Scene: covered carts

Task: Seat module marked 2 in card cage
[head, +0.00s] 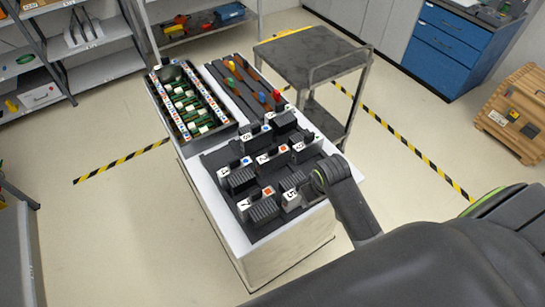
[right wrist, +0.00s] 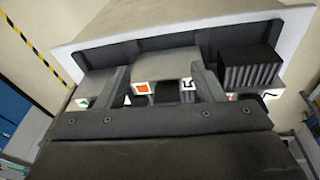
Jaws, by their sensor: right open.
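Several dark grey ribbed modules with white number labels and coloured squares stand in a black holder (head: 222,156) on the cart's near half. The card cage (head: 161,99), with green boards and numbered side strips, stands at the cart's far left. My right gripper (head: 316,182) is low over the holder's near right corner. In the right wrist view its open fingers (right wrist: 162,80) stand either side of a module with an orange square (right wrist: 142,88); contact is unclear. My left gripper is out of view.
A dark tray (head: 226,80) with coloured-handled items lies beside the card cage. The cart has a white cover (head: 215,205). A grey trolley (head: 310,55) stands close behind it at the right. Shelves are at the far left, and a wooden crate (head: 515,115) is at right.

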